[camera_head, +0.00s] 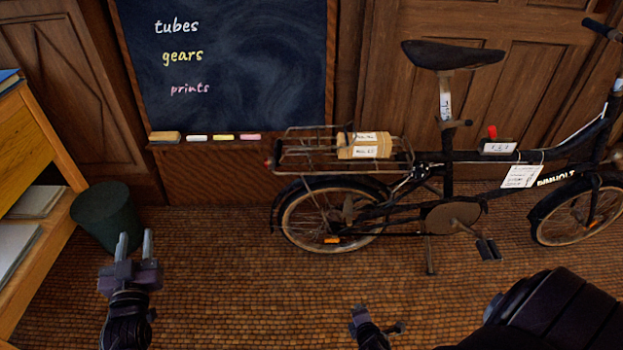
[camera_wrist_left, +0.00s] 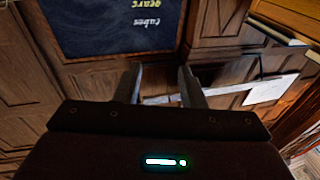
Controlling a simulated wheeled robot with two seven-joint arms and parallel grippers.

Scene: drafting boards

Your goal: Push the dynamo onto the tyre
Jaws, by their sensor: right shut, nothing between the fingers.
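A black folding bicycle (camera_head: 440,208) stands side-on against the wood panelling. I cannot pick out the dynamo for certain among the dark parts around the rear wheel. My left gripper (camera_head: 135,242) is open and empty, left of the rear wheel and apart from it. Its two spread fingers also show in the left wrist view (camera_wrist_left: 160,78). My right gripper (camera_head: 379,322) is low at the bottom edge, below the rear wheel, shut and empty, partly cut off.
A rear rack (camera_head: 300,157) carries a tan labelled bundle (camera_head: 364,146). A dark green bin (camera_head: 106,214) stands beside the wooden shelf unit (camera_head: 45,130) at left. A chalkboard (camera_head: 225,65) with a chalk ledge is behind. The tiled floor (camera_head: 220,270) between my grippers is clear.

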